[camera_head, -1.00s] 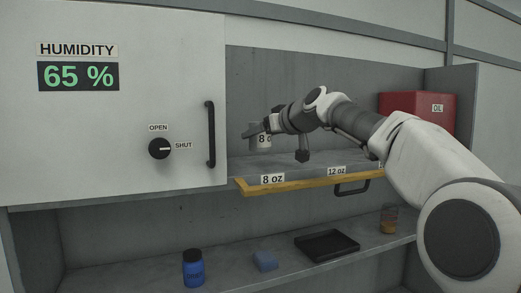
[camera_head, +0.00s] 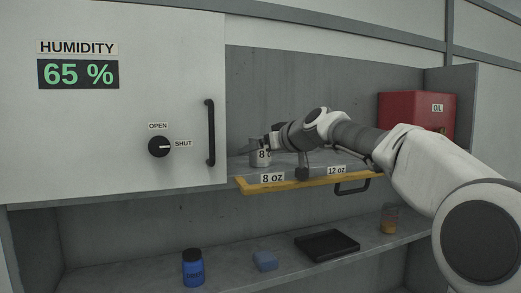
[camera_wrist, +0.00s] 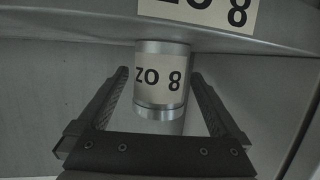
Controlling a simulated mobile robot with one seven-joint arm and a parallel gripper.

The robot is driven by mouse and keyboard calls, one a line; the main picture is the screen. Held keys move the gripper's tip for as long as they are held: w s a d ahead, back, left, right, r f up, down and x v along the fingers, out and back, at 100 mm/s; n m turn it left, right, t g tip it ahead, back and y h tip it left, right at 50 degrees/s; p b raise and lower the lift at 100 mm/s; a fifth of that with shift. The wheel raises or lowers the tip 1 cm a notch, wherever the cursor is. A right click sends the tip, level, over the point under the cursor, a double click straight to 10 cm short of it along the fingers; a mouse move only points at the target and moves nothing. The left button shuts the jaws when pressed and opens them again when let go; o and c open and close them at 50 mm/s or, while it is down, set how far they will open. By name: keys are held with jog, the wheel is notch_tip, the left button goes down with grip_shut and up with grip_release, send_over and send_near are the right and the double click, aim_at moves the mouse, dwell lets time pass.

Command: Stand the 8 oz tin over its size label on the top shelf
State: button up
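The 8 oz tin (camera_head: 259,158) is a small silver can with a pale size label. In the head view it stands low at the shelf, behind the 8 oz size label (camera_head: 272,178) on the yellow front edge. My gripper (camera_head: 265,146) is at the tin, partly covering it. In the wrist view the tin (camera_wrist: 161,88) sits between the fingers (camera_wrist: 159,71) with narrow gaps beside it, so the gripper looks open around it. Its lettering appears upside down there. The shelf label (camera_wrist: 205,5) shows at the top edge, offset right of the tin.
A 12 oz label (camera_head: 337,170) and a dark handle (camera_head: 353,188) are on the shelf front to the right. A red box (camera_head: 405,108) stands behind my arm.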

jog(key=shift+r, duration=0.1)
jog(key=shift+r+p, duration=0.2)
jog(key=shift+p, duration=0.1)
jog(key=b+v, duration=0.6)
jog(key=v, duration=0.6)
jog(key=shift+f, duration=0.1)
